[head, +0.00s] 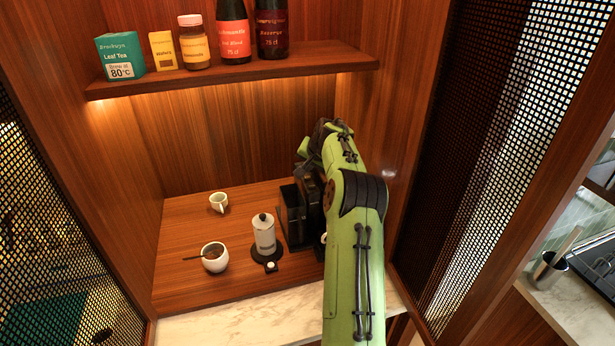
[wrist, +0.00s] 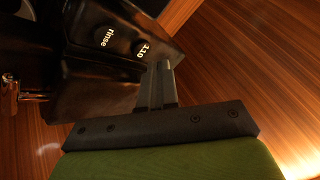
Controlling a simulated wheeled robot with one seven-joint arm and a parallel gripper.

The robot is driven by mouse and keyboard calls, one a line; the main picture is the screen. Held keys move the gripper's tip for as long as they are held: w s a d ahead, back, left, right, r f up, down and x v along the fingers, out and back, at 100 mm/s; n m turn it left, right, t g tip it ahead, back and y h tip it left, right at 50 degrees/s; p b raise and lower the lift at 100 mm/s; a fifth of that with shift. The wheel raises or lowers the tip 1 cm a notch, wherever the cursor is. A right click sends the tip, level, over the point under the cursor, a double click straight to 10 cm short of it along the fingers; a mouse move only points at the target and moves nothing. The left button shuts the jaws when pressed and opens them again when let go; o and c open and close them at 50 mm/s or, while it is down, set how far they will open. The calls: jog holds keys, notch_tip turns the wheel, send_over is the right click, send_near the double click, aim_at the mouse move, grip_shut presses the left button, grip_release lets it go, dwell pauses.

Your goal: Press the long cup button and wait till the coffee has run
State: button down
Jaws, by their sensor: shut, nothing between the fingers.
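The black coffee machine (head: 291,214) stands at the back right of the counter, largely hidden behind my green arm in the head view. No button marked "long cup" is readable. My gripper (wrist: 165,68) is shut and empty, its fingertips close to the machine's edge beside the "110" button. I cannot tell whether they touch. A small white piece, perhaps a cup (head: 323,238), shows beside my arm. No running coffee is visible.
A shelf (head: 230,76) with bottles and boxes hangs above. Cabinet walls enclose both sides.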

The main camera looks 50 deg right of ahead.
aim_at(309, 178)
notch_tip(309, 178, up, 5)
jog(key=p, duration=0.4)
jog(key=shift+f, duration=0.1)
jog(key=shift+f, duration=0.1)
dwell(0.4)
jog(key=s+a+r+n+b, duration=0.1)
jog(key=s+a+r+n, duration=0.15)
jog(key=a, duration=0.65)
jog(key=s+a+r+n+b, duration=0.15)
jog(key=a+r, duration=0.25)
jog(key=a, duration=0.5)
jog(key=s+a+r+n+b, duration=0.1)
jog(key=a+r+n, duration=0.2)
jog(key=a, duration=0.6)
jog(key=s+a+f+n+y+b, duration=0.1)
jog(key=s+a+f+n, duration=0.1)
jog(key=s+a, duration=0.3)
jog(key=s+a+f+n+y+b, duration=0.1)
jog(key=s+a, duration=0.4)
jog(key=s, duration=0.8)
jog(key=s+a+f+n+g+b, duration=0.1)
jog(key=s+a+f+n+b, duration=0.1)
jog(key=s+a+f, duration=0.3)
jog(key=s+a+n, duration=0.1)
jog(key=s, duration=0.3)
jog(key=shift+s+f+y, duration=0.3)
jog(key=shift+y, duration=0.1)
